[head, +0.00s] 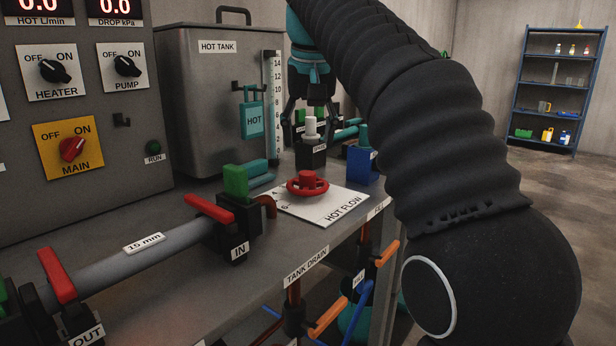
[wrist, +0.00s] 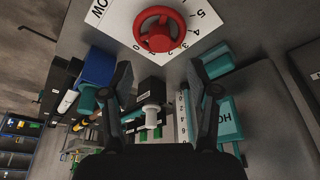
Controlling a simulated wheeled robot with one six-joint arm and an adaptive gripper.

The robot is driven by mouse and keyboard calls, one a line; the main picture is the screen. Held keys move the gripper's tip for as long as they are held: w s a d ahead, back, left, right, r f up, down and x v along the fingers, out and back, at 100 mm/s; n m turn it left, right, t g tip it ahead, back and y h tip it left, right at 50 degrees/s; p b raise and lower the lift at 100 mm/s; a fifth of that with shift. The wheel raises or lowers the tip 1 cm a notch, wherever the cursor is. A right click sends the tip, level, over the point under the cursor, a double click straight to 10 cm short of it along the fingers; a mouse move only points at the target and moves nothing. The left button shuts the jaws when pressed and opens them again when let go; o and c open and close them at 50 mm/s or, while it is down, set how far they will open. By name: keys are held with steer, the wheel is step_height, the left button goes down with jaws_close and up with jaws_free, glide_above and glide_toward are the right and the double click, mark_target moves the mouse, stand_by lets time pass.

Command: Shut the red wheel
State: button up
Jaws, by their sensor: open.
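The red wheel (head: 307,184) is a small round handwheel on a white plate marked HOT FLOW (head: 335,208), on the bench top. In the wrist view the red wheel (wrist: 159,29) is at the top centre, beyond my fingertips, with numbers on the plate beside it. My gripper (head: 308,108) is behind the wheel in the head view, above the bench, pointing down. In the wrist view my gripper (wrist: 165,82) has its two dark fingers spread apart with nothing held between them. Nothing touches the wheel. How far the wheel is turned cannot be told.
A black block with a white knob (head: 311,130) stands under my gripper. A blue block (head: 362,160) stands to its right. The hot tank (head: 205,110) and its scale are at the left. Open floor lies at right.

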mark_target(308, 174)
steer(key=x, duration=0.8)
steer(key=shift+b+x, duration=0.45)
steer(key=shift+x, duration=0.65)
